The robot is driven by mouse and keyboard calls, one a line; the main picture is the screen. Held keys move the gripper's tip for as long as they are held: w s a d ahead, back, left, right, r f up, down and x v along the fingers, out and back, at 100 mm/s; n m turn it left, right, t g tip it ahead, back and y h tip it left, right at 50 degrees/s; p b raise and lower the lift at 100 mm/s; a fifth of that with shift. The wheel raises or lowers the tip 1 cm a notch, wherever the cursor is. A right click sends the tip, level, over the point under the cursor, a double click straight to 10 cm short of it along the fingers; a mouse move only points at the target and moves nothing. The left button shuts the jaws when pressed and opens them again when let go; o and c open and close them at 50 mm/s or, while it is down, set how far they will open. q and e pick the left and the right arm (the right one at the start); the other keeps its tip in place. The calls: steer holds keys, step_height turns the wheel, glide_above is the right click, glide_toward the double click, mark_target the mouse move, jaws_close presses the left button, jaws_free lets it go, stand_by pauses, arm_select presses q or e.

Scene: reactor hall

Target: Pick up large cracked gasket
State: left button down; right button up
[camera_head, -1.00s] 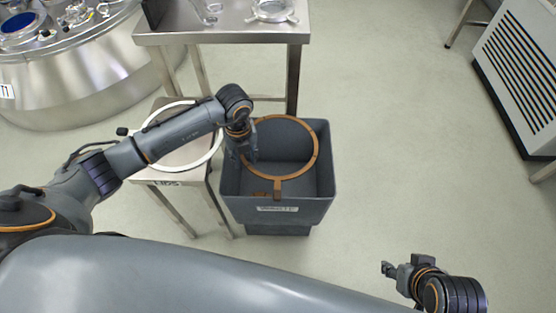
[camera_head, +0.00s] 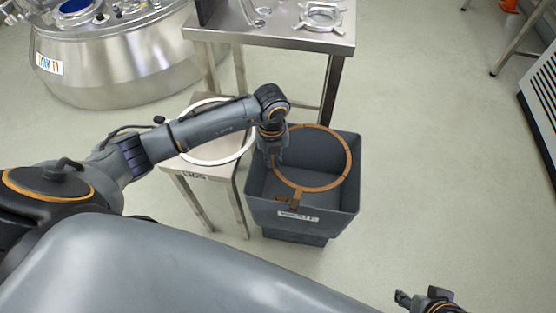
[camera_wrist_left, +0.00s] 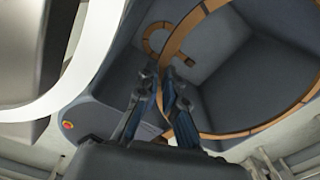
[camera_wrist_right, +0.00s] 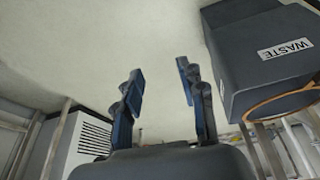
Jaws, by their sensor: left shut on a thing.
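The large gasket is a thin brown ring (camera_head: 350,162) at the mouth of the grey waste bin (camera_head: 310,216). My left gripper (camera_head: 272,160) is shut on the ring's left side. The left wrist view shows the fingertips (camera_wrist_left: 172,82) meeting at the ring's band (camera_wrist_left: 190,28). In the right wrist view, part of the ring (camera_wrist_right: 285,101) shows beyond the bin's rim. No crack can be made out. My right gripper (camera_head: 404,299) is empty and open, its fingers (camera_wrist_right: 160,85) apart in the right wrist view.
A smaller brown ring (camera_wrist_left: 147,38) lies in the bin. A white ring (camera_head: 238,157) lies on a small steel table (camera_head: 200,173) left of the bin. A larger steel table (camera_head: 285,36) stands behind. A steel tank (camera_head: 120,65) is at the back left.

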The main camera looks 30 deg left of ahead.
arm_select(q)
steer(key=r, duration=0.2)
steer(key=r+p, duration=0.1)
steer(key=shift+s+d+r, duration=0.15)
steer(key=shift+d+r, duration=0.05)
steer(key=shift+r, duration=0.15)
steer(key=s+d+r+p, duration=0.3)
steer(key=s+d+r, duration=0.5)
steer(key=s+d, duration=0.1)
steer(key=shift+s+r, duration=0.4)
steer(key=shift+s, duration=0.1)
arm_select(e)
step_height(320, 180, down, 7)
steer(key=g, duration=0.1)
steer(key=shift+w, duration=0.45)
arm_select(q)
steer(key=shift+w, duration=0.1)
